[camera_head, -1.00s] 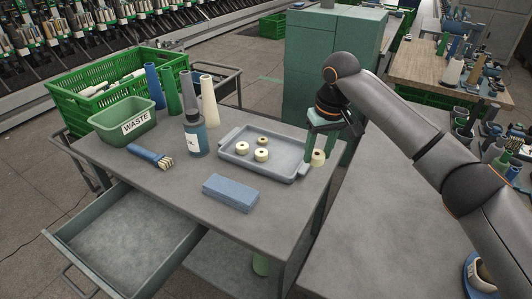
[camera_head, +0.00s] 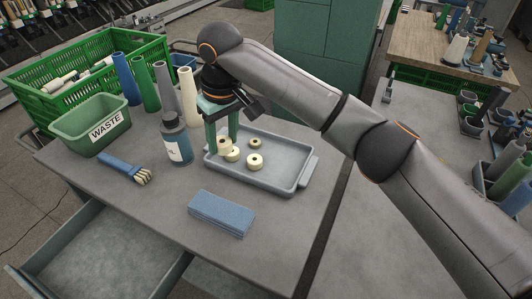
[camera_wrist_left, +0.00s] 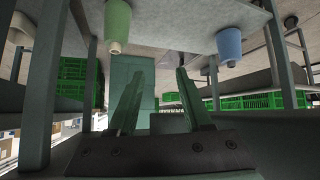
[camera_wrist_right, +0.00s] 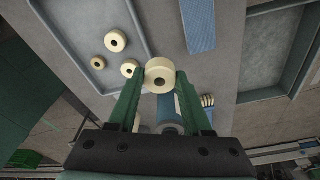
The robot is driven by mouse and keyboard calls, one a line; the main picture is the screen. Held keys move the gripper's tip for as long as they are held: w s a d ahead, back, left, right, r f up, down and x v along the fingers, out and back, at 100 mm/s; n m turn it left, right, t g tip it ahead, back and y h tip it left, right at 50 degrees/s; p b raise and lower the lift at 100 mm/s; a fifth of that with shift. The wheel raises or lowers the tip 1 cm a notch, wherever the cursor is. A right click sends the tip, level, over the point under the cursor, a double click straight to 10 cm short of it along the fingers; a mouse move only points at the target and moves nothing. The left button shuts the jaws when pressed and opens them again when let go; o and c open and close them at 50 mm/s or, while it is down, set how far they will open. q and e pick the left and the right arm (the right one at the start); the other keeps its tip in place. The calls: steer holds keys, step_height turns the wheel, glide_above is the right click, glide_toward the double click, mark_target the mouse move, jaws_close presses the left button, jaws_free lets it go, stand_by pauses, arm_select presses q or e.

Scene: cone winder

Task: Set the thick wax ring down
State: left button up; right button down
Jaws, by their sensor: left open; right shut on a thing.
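The thick wax ring (camera_wrist_right: 160,75) is cream with a dark centre hole. It sits between the fingertips of my right gripper (camera_wrist_right: 160,88), which is shut on it. In the head view my right gripper (camera_head: 222,143) points down at the left end of the grey tray (camera_head: 293,183). Other cream rings lie in the tray, one ring (camera_head: 255,161) clear of the fingers and others close to them. I cannot tell whether the held ring touches the tray. My left gripper (camera_wrist_left: 158,85) is open and empty, below the level of a table.
A bottle (camera_head: 175,138) stands just left of the tray, with several upright tubes behind it. A green waste bin (camera_head: 90,128), a brush (camera_head: 122,168) and a blue block (camera_head: 221,213) are on the table. A drawer (camera_head: 105,250) is open at front left.

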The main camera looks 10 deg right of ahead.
steer(key=w+d+f, duration=0.1)
steer(key=d+f, duration=0.3)
steer(key=d, duration=0.5)
glide_above(278, 173)
steer(key=s+a, duration=0.1)
step_height(278, 173, down, 4)
steer(key=shift+r, duration=0.1)
steer(key=shift+w+d+f, duration=0.1)
steer(key=shift+d+f, duration=0.25)
steer(key=shift+f, duration=0.15)
steer(key=shift+d+f, duration=0.15)
steer(key=shift+f, duration=0.8)
steer(key=shift+d+f, duration=0.15)
steer(key=shift+f, duration=0.8)
steer(key=shift+f, duration=0.1)
steer(key=shift+c, duration=1.7)
jaws_free()
steer(key=shift+w, duration=0.1)
step_height(278, 173, up, 12)
steer(key=s+d, duration=0.1)
steer(key=shift+s+p, duration=0.3)
steer(key=shift+p, duration=0.15)
